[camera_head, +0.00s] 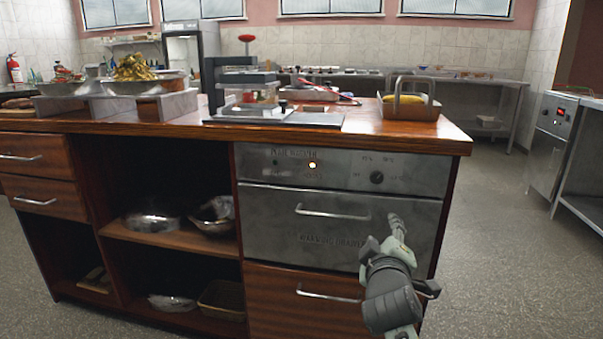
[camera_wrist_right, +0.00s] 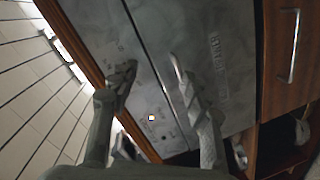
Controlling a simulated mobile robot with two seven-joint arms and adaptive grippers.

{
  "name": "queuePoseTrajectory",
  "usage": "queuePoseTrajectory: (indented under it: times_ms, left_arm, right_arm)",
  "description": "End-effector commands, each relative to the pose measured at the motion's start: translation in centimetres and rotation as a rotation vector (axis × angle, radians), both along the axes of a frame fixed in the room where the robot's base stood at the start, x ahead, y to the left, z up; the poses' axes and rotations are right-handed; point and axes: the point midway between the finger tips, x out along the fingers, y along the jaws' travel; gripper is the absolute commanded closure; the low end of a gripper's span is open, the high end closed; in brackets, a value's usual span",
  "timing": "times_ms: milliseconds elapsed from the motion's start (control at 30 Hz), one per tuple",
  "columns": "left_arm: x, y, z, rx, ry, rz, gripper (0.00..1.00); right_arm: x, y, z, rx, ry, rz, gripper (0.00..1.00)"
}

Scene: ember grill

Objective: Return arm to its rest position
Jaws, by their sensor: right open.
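My right gripper (camera_head: 396,232) is in front of the steel warming drawer (camera_head: 275,232), to the right of that drawer's bar handle (camera_head: 332,213). In the right wrist view its two fingers (camera_wrist_right: 150,80) are spread apart with nothing between them, and the steel drawer front lies beyond them. I cannot tell the exact gap between the fingers and the drawer front. The drawer looks closed. My left gripper does not show in either view.
A wooden counter (camera_head: 400,132) stands ahead, with a basket (camera_head: 408,108), a press-like device (camera_head: 245,90) and food trays (camera_head: 135,85) on top. Open shelves (camera_head: 180,238) hold metal bowls. Floor (camera_head: 510,240) is clear on the right, before a steel unit (camera_head: 552,140).

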Motion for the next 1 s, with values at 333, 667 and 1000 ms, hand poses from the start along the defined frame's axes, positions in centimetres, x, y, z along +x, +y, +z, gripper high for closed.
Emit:
queuePoseTrajectory:
  times_ms: [333, 667, 1000]
  left_arm:
    - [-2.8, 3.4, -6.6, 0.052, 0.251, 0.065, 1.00]
    - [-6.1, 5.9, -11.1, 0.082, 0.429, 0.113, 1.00]
    - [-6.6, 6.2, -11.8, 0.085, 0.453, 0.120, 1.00]
  right_arm:
    - [-14.0, -4.4, -21.6, 0.411, 0.531, -0.156, 0.52]
    - [-30.0, -6.3, -31.2, 0.668, 0.880, -0.380, 0.52]
    - [-32.3, -6.5, -32.1, 0.700, 0.923, -0.417, 0.52]
